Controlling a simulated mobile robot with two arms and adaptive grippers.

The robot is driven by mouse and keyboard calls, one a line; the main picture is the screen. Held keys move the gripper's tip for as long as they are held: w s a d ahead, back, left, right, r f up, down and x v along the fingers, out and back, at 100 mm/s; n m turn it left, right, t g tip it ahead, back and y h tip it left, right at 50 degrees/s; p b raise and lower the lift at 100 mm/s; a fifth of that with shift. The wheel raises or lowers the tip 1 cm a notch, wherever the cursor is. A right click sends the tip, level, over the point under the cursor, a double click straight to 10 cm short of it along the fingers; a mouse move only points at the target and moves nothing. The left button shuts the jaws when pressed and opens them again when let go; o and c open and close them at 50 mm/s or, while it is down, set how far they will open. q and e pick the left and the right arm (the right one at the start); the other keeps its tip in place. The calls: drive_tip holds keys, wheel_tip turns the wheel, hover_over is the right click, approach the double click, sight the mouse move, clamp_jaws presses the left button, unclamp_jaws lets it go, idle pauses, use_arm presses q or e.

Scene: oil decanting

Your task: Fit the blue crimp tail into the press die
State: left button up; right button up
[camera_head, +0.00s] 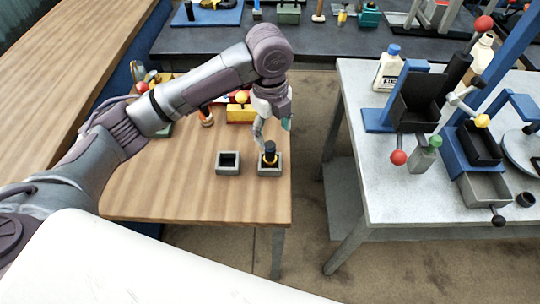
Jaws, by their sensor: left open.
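My left gripper (262,136) points down over the right part of the wooden table, open, just above a dark piece with a yellow band (270,155). This piece stands upright in a grey square block (270,171). A second grey square block (228,168) with a dark, empty-looking opening sits to its left. I cannot make out a blue crimp tail for certain, nor tell which block, if either, is the press die. A small teal patch (288,123) shows beside the gripper, partly hidden by it. My right gripper is not in view.
A yellow box (241,113) and small items stand behind the blocks. A gap separates the wooden table (190,195) from a grey table (385,190) holding a white bottle (389,68) and blue stands. The wooden table's front is clear.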

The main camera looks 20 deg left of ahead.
sight(270, 153)
use_arm(q)
drive_tip(key=shift+w+a+r+m, duration=0.3)
drive_tip(key=shift+w+a+r, duration=0.2)
drive_tip(key=shift+a+r, duration=0.3)
wheel_tip(270, 153, down, 8)
drive_tip(key=shift+d+f+p, duration=0.1)
drive_tip(key=shift+p, duration=0.55)
drive_tip(key=f+p, duration=0.1)
drive_tip(key=f, duration=0.3)
drive_tip(key=shift+w+d+p, duration=0.15)
drive_tip(key=shift+d+p, duration=0.05)
drive_tip(key=shift+p, duration=0.15)
drive_tip(key=shift+f, duration=0.55)
clamp_jaws()
